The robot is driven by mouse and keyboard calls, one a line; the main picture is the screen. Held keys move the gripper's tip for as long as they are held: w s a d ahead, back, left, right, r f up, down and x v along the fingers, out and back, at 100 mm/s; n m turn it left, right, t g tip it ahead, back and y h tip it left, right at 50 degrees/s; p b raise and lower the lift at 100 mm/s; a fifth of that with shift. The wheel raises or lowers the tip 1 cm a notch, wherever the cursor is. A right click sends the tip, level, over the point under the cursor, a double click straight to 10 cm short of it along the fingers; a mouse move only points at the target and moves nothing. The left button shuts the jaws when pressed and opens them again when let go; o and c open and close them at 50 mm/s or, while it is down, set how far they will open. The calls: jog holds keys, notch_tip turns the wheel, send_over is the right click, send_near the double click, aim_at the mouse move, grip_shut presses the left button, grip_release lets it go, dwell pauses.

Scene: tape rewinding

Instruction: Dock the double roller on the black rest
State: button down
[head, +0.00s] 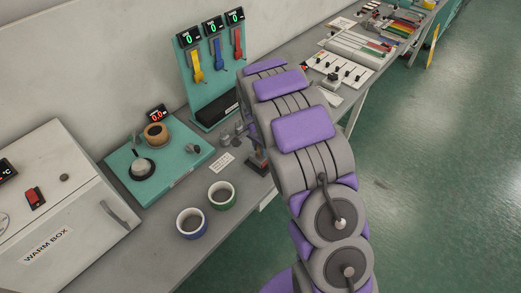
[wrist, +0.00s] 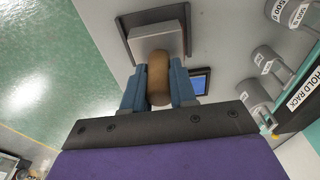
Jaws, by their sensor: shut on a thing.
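My gripper (wrist: 158,88) is shut on a brown rounded piece (wrist: 158,78) in the wrist view, with one blue-grey finger on each side. I take this piece to be part of the double roller; its rollers cannot be made out. A grey block (wrist: 152,40) lies directly beyond it, and I cannot tell whether the two are joined. The block overlaps a black square-edged piece (wrist: 126,28), which looks like the black rest. Contact between block and black piece cannot be judged.
Several grey weights (wrist: 265,58) stand right of the gripper, by the hold rack (wrist: 302,92). A small screen (wrist: 200,82) is close to the right finger. In the head view, two cups (head: 191,222) and a teal board (head: 158,165) occupy the bench left of my arm.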

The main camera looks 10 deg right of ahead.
jog(key=shift+f, duration=0.55)
